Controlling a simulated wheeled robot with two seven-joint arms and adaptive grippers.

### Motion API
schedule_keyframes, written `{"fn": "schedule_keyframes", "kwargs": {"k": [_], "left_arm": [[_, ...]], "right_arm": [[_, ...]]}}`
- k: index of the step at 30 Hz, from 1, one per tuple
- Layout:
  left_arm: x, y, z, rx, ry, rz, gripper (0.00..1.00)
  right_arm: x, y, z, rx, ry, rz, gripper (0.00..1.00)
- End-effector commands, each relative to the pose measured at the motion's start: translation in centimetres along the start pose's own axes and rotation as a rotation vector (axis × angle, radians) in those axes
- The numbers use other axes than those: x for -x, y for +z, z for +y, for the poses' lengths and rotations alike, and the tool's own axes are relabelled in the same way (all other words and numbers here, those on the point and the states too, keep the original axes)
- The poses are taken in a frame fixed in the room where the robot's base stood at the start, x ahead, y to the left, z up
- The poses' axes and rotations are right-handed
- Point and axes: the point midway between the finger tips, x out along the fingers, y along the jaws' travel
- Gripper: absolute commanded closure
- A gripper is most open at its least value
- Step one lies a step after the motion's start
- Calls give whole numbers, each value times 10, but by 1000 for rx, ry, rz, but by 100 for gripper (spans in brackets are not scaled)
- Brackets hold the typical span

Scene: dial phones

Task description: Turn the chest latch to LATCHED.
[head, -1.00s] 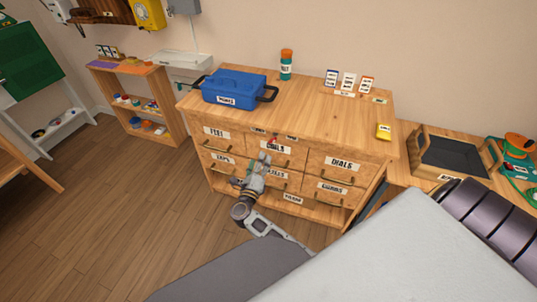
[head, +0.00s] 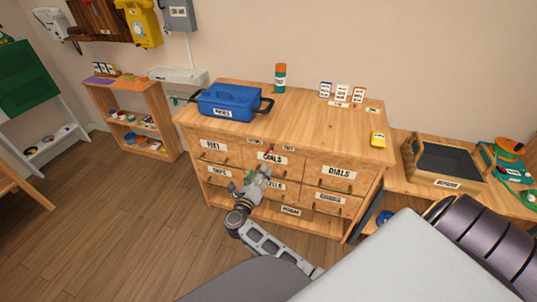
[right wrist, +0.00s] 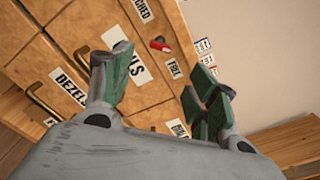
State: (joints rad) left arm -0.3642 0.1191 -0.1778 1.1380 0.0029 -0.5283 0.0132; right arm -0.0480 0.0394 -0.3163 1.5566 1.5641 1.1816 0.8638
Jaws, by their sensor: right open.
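The wooden chest of drawers (head: 300,125) stands ahead with labelled drawers. Its latch is a small red piece (right wrist: 159,46) on the front's top rail, between the label ending in "CHED" (right wrist: 143,10) and the FREE label (right wrist: 174,68). In the head view it is too small to read its angle. My right gripper (head: 262,172) is in front of the upper middle drawer, just below the latch. In the right wrist view its fingers (right wrist: 160,88) are spread and empty, with the latch beyond the gap between them, apart from both. My left gripper is not in view.
Brass drawer handles stick out near my gripper. A wooden tray (head: 443,165) stands at right. Floor at left is clear.

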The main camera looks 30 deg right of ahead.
Motion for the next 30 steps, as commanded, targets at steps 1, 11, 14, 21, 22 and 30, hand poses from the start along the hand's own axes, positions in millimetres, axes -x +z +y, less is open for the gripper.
{"fn": "schedule_keyframes", "kwargs": {"k": [1,11,14,21,22,30], "left_arm": [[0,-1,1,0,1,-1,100],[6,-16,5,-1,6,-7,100],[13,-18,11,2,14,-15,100],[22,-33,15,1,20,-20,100],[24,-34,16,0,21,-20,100],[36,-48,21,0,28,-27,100]], "right_arm": [[-5,0,0,1,-2,-1,41],[-46,0,0,1,-2,-2,41],[-58,0,0,1,-2,-3,41],[-84,-1,0,2,-2,-1,41],[-87,-1,0,2,-2,-2,41],[-110,0,0,1,-1,-2,41]]}}
